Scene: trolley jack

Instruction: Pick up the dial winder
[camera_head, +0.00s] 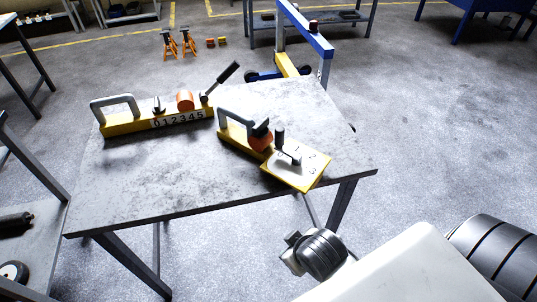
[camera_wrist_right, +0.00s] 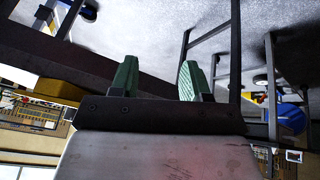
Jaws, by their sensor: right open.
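The dial winder (camera_head: 296,165) lies on the grey table near its right end. It has a yellow base, a pale plate with numbers, a small dark crank, an orange part and a grey handle at its left end. My right gripper (camera_head: 291,255) is in front of the table's near right edge, apart from the winder. In the right wrist view its two green fingers (camera_wrist_right: 157,80) are spread with nothing between them. The winder cannot be made out in that view. My left gripper is not in view.
A yellow device (camera_head: 120,127) with a number strip, handle and lever stands at the table's (camera_head: 150,185) back left. A blue and yellow hoist (camera_head: 308,30) stands behind the table. The table's front left is clear.

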